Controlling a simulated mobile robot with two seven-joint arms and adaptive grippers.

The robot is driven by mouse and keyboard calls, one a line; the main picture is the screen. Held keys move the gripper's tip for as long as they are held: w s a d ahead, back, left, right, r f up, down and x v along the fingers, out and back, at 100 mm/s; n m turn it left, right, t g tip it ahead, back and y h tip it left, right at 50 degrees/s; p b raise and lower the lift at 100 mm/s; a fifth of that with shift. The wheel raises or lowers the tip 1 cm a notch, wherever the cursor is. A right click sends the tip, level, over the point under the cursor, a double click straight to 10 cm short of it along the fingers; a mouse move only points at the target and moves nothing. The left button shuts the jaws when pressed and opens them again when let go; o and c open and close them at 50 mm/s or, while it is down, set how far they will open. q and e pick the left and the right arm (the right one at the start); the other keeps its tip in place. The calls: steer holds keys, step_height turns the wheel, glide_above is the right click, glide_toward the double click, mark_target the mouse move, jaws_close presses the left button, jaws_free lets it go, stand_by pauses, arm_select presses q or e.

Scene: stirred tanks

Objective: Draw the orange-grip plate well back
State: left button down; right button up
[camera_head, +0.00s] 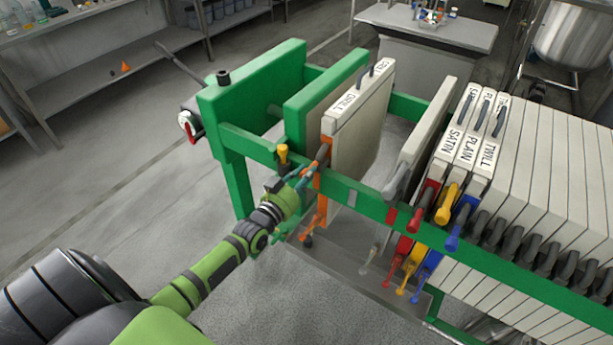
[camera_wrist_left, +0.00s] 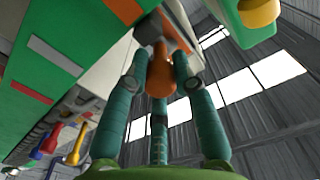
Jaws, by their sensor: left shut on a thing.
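The orange-grip plate (camera_head: 358,130) is a pale upright slab with a dark lettered label on its top edge, standing in the green frame just right of the green end plates. Its orange grip (camera_head: 318,205) is at the near end, outside the green side rail. My left gripper (camera_head: 307,174), with teal fingers, reaches in from the left at this grip. In the left wrist view, the fingers close around the orange grip (camera_wrist_left: 160,76). The fingers partly hide the grip in the head view. My right gripper is out of view.
A grey-handled plate (camera_head: 428,125) stands to the right across an open gap. Beyond it a packed row holds red-, yellow- and blue-grip plates (camera_head: 470,150). The green side rail (camera_head: 355,193) runs along the front. A yellow knob (camera_head: 283,152) sits near my wrist.

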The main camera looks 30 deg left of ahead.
arm_select(q)
steer(key=shift+a+r, duration=0.15)
steer(key=shift+r, duration=0.1)
steer(key=c, duration=1.2)
jaws_free()
steer(key=shift+o, duration=0.9)
steer(key=shift+f, duration=0.15)
steer(key=s, duration=1.2)
steer(key=shift+a, duration=0.2)
